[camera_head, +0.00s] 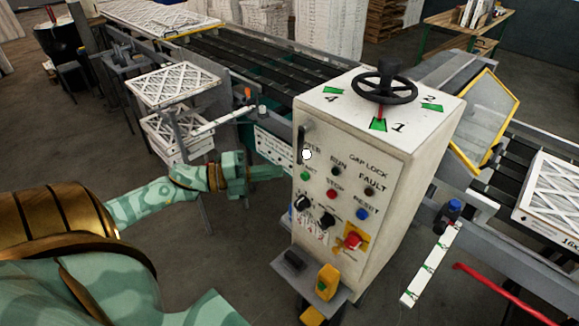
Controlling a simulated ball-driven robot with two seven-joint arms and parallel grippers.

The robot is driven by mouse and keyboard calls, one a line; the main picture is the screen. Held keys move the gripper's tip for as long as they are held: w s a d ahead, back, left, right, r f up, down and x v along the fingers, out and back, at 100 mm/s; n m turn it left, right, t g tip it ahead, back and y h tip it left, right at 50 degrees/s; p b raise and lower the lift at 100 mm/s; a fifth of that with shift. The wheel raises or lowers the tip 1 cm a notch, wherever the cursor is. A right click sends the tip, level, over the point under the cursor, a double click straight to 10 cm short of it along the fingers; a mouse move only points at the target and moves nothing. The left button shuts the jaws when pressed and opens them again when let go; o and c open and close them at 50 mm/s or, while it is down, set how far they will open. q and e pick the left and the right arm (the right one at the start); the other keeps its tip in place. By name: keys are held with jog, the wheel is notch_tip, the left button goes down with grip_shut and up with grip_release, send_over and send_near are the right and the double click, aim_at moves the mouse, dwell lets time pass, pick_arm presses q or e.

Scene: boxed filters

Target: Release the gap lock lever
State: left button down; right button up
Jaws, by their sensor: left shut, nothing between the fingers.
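A white control cabinet (340,235) stands in the middle with a "GAP LOCK" label (367,165) on its sloped front. A short dark lever (303,137) with a white ball end (306,155) sits at the panel's upper left edge; I cannot tell if it is the gap lock lever. A black handwheel (385,84) stands on top, above a red pointer (380,112) aimed near the "1" mark. My left gripper (279,172) is shut and empty, just left of the cabinet, below and left of the dark lever. My right gripper is out of view.
The panel carries buttons, black knobs (327,221) and a red emergency stop (353,240). A yellow pedal (327,282) is at its foot. Stacked filters (173,84) stand behind my left arm. A conveyor (270,62) runs behind; a yellow-framed guard (484,120) is right.

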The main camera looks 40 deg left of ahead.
pick_arm(q)
jog(key=v, duration=0.2)
jog(key=shift+s+a, duration=0.1)
jog(key=shift+s, duration=0.25)
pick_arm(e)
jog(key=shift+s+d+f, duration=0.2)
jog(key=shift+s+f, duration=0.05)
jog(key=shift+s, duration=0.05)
pick_arm(q)
jog(key=shift+r, duration=0.1)
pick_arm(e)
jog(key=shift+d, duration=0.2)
